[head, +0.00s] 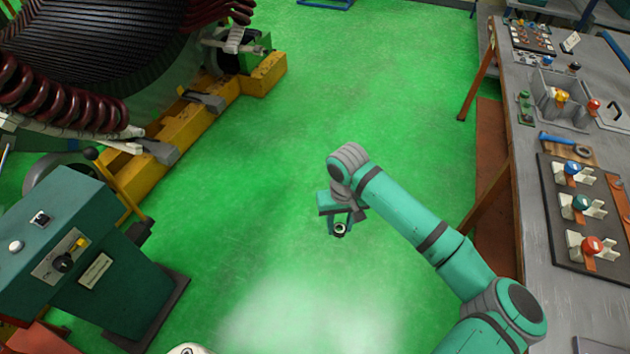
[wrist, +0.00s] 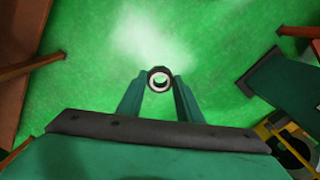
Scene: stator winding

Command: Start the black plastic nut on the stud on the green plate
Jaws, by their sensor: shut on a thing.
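My gripper (head: 341,222) is over the open green floor, away from the bench, with its fingers pointing down. It is shut on the black nut (head: 339,230), a small dark ring with a pale inner rim. In the wrist view the nut (wrist: 160,71) sits between the two fingertips (wrist: 160,88), and its hole faces the camera. A small green piece (head: 525,107) on the bench may be the green plate; it is too small for me to make out a stud.
The grey bench (head: 520,185) runs along the right side. It carries a grey bin (head: 545,105), a blue-handled tool (head: 560,140) and a dark board (head: 560,235) with coloured-topped parts. A green control console (head: 75,245) and the large stator (head: 90,50) stand left. The floor between is clear.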

